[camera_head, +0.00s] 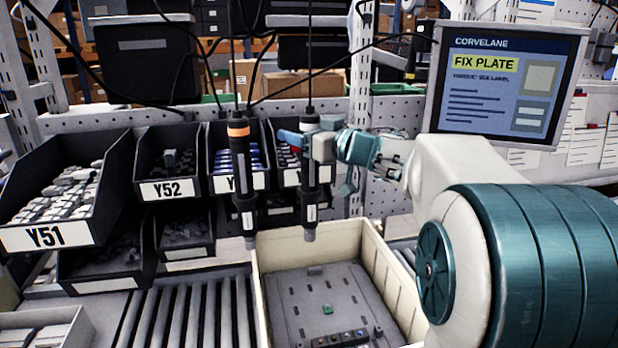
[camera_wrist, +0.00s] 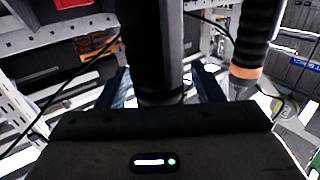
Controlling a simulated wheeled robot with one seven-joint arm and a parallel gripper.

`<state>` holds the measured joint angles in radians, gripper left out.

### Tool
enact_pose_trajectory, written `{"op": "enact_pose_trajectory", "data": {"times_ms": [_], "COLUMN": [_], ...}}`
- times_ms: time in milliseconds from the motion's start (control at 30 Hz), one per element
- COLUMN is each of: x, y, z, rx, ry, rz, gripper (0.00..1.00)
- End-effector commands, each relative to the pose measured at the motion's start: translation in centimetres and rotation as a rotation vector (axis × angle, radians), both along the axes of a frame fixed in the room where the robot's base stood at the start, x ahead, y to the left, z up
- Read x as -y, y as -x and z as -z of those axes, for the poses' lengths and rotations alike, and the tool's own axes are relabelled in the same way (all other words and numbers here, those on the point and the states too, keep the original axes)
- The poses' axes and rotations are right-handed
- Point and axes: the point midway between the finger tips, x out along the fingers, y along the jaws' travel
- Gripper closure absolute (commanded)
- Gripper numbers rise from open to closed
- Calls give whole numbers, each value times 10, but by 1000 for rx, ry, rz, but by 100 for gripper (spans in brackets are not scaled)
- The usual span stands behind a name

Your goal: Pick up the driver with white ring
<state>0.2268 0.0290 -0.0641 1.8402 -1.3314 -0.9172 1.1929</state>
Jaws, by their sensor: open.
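The driver with the white ring (camera_head: 311,170) hangs upright from a cord over the cream tote, its pale ring near the top. A second driver, with an orange ring (camera_head: 241,170), hangs to its left. My gripper (camera_head: 306,142) is at the upper body of the white-ring driver, just below the ring. In the wrist view the dark body of the white-ring driver (camera_wrist: 156,50) stands between my two blue fingers (camera_wrist: 160,88), with gaps at both sides. The orange-ring driver (camera_wrist: 255,40) shows at the right there. My gripper is open.
A cream tote (camera_head: 378,262) holding a grey plate (camera_head: 325,300) stands below on the roller conveyor (camera_head: 185,315). Dark part bins, such as Y51 (camera_head: 45,237) and Y52 (camera_head: 168,189), line the left and back. A monitor (camera_head: 505,85) is at the right. Cords hang above.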

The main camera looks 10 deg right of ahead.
Motion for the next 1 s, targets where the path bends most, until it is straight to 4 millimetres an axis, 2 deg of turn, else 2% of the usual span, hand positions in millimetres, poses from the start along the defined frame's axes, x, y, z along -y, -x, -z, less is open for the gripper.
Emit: {"op": "enact_pose_trajectory", "data": {"times_ms": [133,167,367,400,667,1000], "x": [0,0,1,0,0,0], "y": [0,0,0,1,1,1], "z": [0,0,0,-2,-3,-30], "rx": [1,1,1,4,3,5], "ry": [1,1,1,0,1,2], "rz": [1,1,1,1,1,1], "gripper": [39,42,97,100,100,100]}}
